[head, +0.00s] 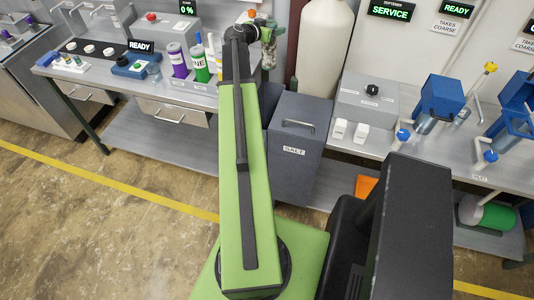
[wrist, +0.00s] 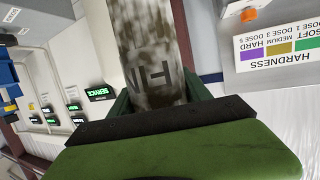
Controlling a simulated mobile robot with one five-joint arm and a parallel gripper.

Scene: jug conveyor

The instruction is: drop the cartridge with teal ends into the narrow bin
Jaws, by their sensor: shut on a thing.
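My gripper (head: 266,28) is at the far end of my raised arm, near the back wall. It is shut on a mottled grey-brown cartridge (head: 268,54), which hangs below it beside a white tank. In the wrist view the held cartridge (wrist: 146,50) shows dark letters that read "FIN", with the rest hidden. Its ends are out of frame or hidden, so I cannot tell their colour. The green fingers (wrist: 150,98) lie at its sides. I cannot pick out a narrow bin in either view.
A grey bin labelled SALT (head: 297,140) stands between two counters. A purple canister (head: 178,64) and a green one (head: 199,66) stand on the left counter (head: 200,92). The white tank (head: 324,45) is close to my gripper. Blue-lidded devices (head: 440,98) stand at right. The left floor is clear.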

